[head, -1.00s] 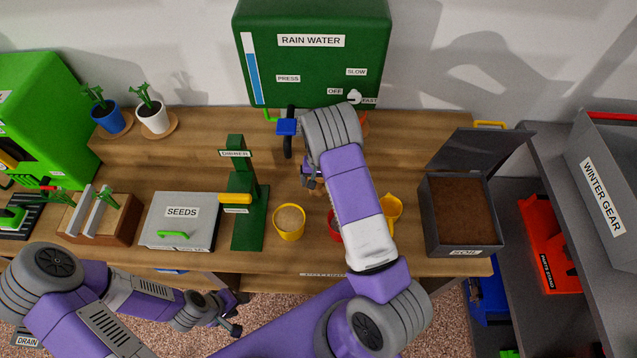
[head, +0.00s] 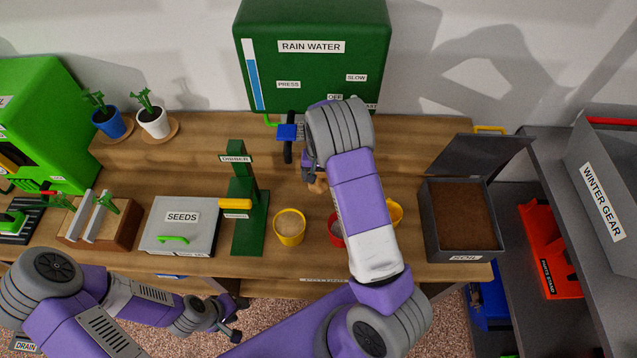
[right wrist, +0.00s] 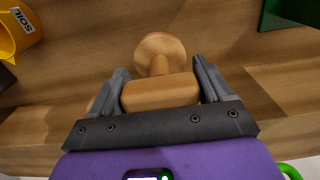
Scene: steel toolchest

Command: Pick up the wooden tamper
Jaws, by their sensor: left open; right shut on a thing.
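The wooden tamper (right wrist: 161,92) is light wood with a round disc end and a thick block-shaped handle. It shows in the right wrist view between the fingers of my right gripper (right wrist: 162,85), which is shut on the handle. In the head view my right arm hides most of it; a small bit of the tamper (head: 317,186) shows under the wrist, above the bench. My left gripper (head: 236,318) is open and empty, low in front of the bench's front edge.
A yellow pot (head: 289,228), a green dibber stand (head: 248,222) and a grey seeds box (head: 178,227) stand left of my right arm. A red pot (head: 336,229) is partly behind the arm. The open soil bin (head: 459,220) stands right. The green rain water tank (head: 313,70) is behind.

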